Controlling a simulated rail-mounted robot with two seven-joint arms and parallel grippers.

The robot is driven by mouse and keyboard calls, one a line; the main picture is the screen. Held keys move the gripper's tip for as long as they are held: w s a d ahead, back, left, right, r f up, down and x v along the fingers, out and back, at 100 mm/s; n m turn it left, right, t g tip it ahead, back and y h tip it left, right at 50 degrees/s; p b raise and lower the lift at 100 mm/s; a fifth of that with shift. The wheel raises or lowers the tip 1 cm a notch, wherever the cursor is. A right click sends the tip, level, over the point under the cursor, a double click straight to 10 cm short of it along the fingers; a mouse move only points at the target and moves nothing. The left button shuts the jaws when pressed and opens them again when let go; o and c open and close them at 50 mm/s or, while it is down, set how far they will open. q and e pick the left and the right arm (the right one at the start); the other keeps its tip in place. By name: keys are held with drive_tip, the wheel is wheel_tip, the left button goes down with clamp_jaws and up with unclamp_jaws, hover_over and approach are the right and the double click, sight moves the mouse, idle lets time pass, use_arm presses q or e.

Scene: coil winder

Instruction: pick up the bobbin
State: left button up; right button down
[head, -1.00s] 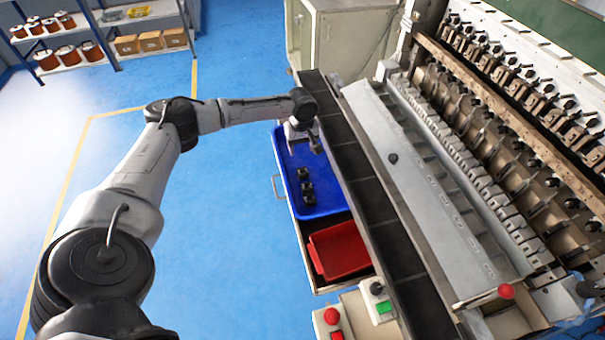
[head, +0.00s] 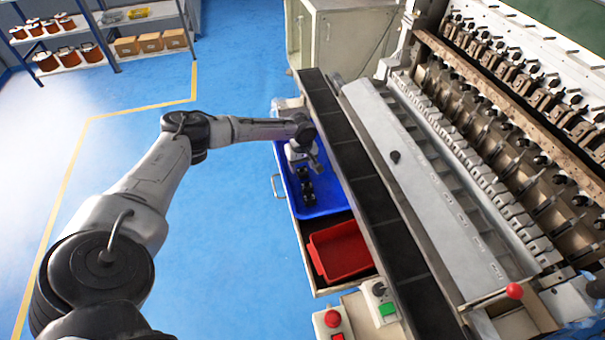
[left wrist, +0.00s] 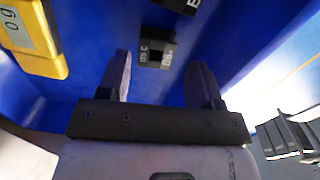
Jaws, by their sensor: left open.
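Small black bobbins (head: 306,188) stand in a row in the blue tray (head: 324,203). My left gripper (head: 304,163) is over the tray at the far end of this row, pointing down, open and empty. In the left wrist view a black bobbin (left wrist: 155,53) with white lettering lies between and just beyond the open fingertips (left wrist: 160,68). I cannot tell whether the fingers have reached its height. A second black bobbin (left wrist: 176,4) is cut off by the top edge. My right gripper is not clearly seen.
A red bin (head: 340,250) sits beside the blue tray in the same drawer. A dark rail (head: 365,195) of the winding machine runs close along the tray's right side. A yellow object (left wrist: 35,42) is at the left in the wrist view. Blue floor lies open at left.

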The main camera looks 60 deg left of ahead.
sight(301, 171)
use_arm(q)
drive_tip(key=shift+a+f+b, duration=0.1)
drive_tip(key=shift+f+b, duration=0.35)
drive_tip(key=shift+f, duration=1.5)
drive_tip(key=shift+c, duration=0.4)
drive_tip(key=c, duration=0.7)
drive_tip(key=shift+r+p, duration=1.3)
drive_tip(key=shift+r, duration=3.75)
